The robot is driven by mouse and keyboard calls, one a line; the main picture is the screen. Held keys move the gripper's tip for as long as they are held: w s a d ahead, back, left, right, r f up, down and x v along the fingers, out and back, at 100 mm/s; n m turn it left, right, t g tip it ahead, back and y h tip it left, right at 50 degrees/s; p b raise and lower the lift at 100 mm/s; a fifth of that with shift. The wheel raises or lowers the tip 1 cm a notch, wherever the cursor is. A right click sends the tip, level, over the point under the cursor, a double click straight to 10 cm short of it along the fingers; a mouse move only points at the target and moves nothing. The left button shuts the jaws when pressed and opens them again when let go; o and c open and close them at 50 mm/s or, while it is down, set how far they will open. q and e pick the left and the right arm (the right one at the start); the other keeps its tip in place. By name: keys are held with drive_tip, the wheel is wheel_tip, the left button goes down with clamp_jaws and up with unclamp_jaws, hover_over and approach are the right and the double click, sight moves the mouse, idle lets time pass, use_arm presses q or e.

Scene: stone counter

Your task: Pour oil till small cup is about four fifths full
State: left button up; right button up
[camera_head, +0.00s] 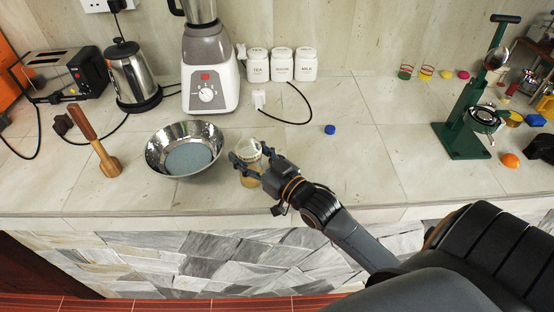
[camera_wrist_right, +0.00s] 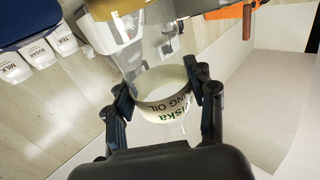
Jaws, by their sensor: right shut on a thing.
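My right gripper (camera_head: 246,166) is shut on a clear oil bottle (camera_head: 250,182) near the counter's front edge, right of the metal bowl. In the right wrist view the fingers (camera_wrist_right: 165,97) clasp the bottle's white label band (camera_wrist_right: 165,98), with "OIL" legible on it. Yellowish content shows low in the bottle in the head view. Two small glass cups, one with red and green (camera_head: 405,72) and one with yellow (camera_head: 426,72), stand at the back right. I cannot tell which cup is the task's small cup. My left gripper is not in view.
The metal bowl (camera_head: 158,151) has a wooden masher (camera_head: 109,164) to its left. Behind are a blender (camera_head: 210,84), kettle (camera_head: 130,75), toaster (camera_head: 68,75) and white canisters (camera_head: 282,66). A blue cap (camera_head: 330,129) lies on clear counter; a green press (camera_head: 468,118) stands right.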

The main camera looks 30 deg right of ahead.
drive_tip(key=shift+d+r+m+t+b, duration=0.1)
drive_tip(key=shift+d+m+t+b, duration=0.1)
drive_tip(key=shift+m+b, duration=0.7)
drive_tip(key=shift+d+m+t+b, duration=0.1)
drive_tip(key=shift+d+m+b, duration=0.1)
drive_tip(key=shift+m+b, duration=0.7)
drive_tip(key=m+b, duration=0.1)
drive_tip(key=m, duration=0.1)
drive_tip(key=d+f+m+b, duration=0.1)
drive_tip(key=m+b, duration=0.1)
drive_tip(key=shift+t, duration=0.3)
drive_tip(key=shift+d+r+m, duration=0.1)
drive_tip(key=shift+r+m, duration=0.3)
drive_tip(key=shift+m, duration=0.1)
drive_tip(key=shift+r+m, duration=0.2)
drive_tip(key=shift+m, duration=0.3)
drive_tip(key=shift+a+f+m+h+b, duration=0.4)
drive_tip(key=shift+f+m+b, duration=0.1)
drive_tip(key=shift+m+b, duration=0.3)
